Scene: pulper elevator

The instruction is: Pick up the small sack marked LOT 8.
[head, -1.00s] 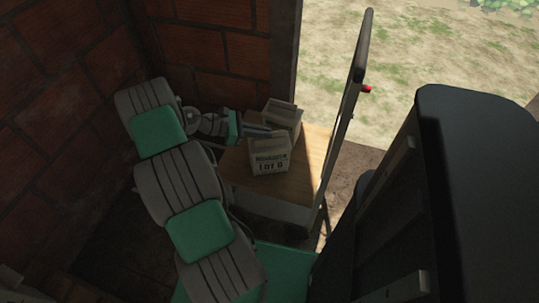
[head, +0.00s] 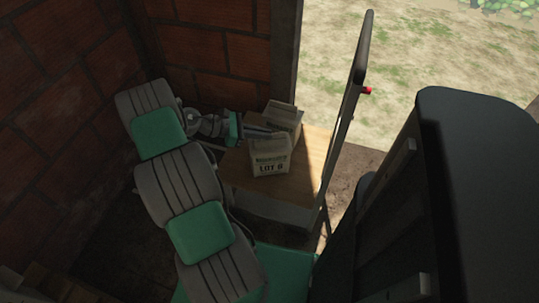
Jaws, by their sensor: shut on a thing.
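A small pale sack (head: 270,158) with dark print that appears to read LOT 8 is over the wooden top of a cart (head: 232,182). My gripper (head: 268,134) reaches in from the left and is shut on the upper part of this sack. The fingertips are small and partly hidden at the sack's top. The sack looks nearly upright. I cannot tell whether its base touches the wood. A second pale sack (head: 285,116) stands just behind it; its marking is hidden.
A tall dark handle frame (head: 345,120) with a red tip rises along the cart's right side. A brick wall (head: 225,60) is close behind and to the left. A door post (head: 285,55) stands behind the cart. Grassy ground lies beyond the opening.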

